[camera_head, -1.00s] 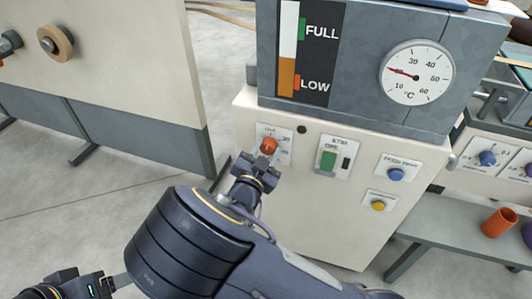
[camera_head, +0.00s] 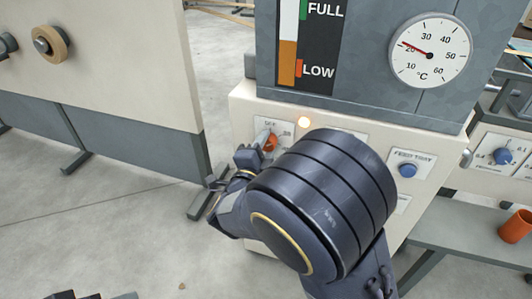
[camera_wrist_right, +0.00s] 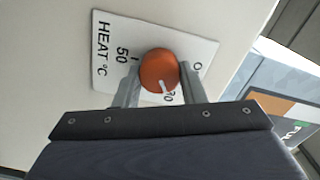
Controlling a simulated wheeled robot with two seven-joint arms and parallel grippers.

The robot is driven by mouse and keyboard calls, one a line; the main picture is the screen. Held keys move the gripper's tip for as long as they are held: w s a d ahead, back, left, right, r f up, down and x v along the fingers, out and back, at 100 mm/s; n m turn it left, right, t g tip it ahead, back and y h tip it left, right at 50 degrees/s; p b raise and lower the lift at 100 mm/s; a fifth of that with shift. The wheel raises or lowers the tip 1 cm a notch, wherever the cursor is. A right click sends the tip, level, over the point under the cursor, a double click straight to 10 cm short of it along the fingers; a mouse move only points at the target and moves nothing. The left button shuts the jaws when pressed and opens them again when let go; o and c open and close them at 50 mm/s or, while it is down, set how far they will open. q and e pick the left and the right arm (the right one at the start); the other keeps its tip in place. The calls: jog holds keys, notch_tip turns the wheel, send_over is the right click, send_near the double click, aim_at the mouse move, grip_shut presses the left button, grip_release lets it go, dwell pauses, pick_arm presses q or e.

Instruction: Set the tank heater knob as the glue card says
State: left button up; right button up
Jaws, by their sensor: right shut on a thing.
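The orange tank heater knob (camera_head: 271,143) sits on a white label plate on the cream cabinet front. My right gripper (camera_head: 264,142) reaches it from below left and is shut on it. In the right wrist view the knob (camera_wrist_right: 159,70) is between the two grey fingers, on a plate (camera_wrist_right: 108,25) marked HEAT °C. Its white mark points toward a partly hidden number that looks like 30; 50 also shows. Only a dark tip of what seems my left gripper (camera_head: 75,295) shows at the bottom edge. No glue card is in view.
A tank with a FULL/LOW level strip (camera_head: 287,62) and a round °C gauge (camera_head: 430,50), needle near 20, stands above. My right arm hides the middle controls. A blue feed knob (camera_head: 407,170) is to the right. An orange cup (camera_head: 515,226) stands on a grey bench (camera_head: 455,238).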

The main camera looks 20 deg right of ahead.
jog(key=shift+f+m+b, duration=0.1)
jog(key=shift+m+b, duration=0.2)
jog(key=shift+m, duration=0.1)
jog(key=o, duration=1)
jog(key=p+v, duration=0.2)
jog(key=v, duration=0.6)
jog(key=shift+w, duration=0.15)
